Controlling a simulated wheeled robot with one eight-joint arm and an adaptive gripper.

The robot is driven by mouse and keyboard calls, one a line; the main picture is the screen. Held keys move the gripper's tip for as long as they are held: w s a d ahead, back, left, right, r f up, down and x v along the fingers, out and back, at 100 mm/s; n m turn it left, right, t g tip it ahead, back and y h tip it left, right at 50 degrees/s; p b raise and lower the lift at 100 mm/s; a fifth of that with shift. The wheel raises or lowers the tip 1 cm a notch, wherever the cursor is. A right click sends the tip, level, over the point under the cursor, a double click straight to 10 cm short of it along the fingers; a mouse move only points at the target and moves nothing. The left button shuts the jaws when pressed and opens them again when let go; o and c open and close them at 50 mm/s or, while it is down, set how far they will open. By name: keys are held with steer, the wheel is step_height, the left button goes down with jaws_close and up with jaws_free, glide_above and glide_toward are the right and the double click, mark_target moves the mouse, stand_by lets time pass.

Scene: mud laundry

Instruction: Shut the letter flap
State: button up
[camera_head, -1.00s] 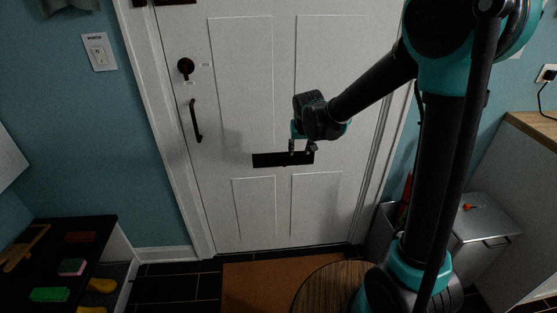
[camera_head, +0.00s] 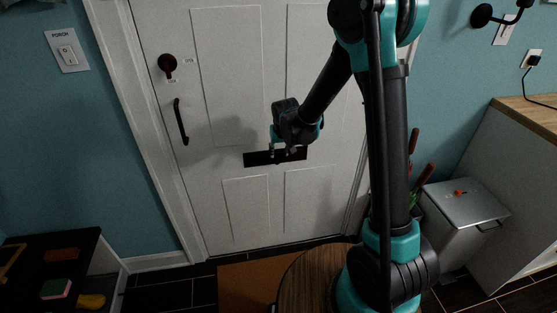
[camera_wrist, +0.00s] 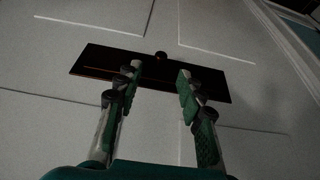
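The letter flap (camera_head: 257,159) is a dark, wide plate in the lower middle of the white door. In the wrist view the letter flap (camera_wrist: 210,85) spans the upper middle, with a small round knob at its top edge and a thin brownish line along its left part. I cannot tell how far the flap stands open. My gripper (camera_head: 279,150) is in front of the flap's middle and hides part of it. In the wrist view my gripper (camera_wrist: 160,78) has its two green-padded fingers apart, with nothing between them. Contact with the flap cannot be made out.
The door has a dark knob (camera_head: 167,63) and a pull handle (camera_head: 181,122) on its left. A brown doormat (camera_head: 240,285) and a round wooden top (camera_head: 305,285) are below. A grey bin (camera_head: 465,215) stands right; a dark shelf (camera_head: 25,255) stands left.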

mark_target(277, 162)
steer(key=shift+x, duration=3.6)
jaws_close()
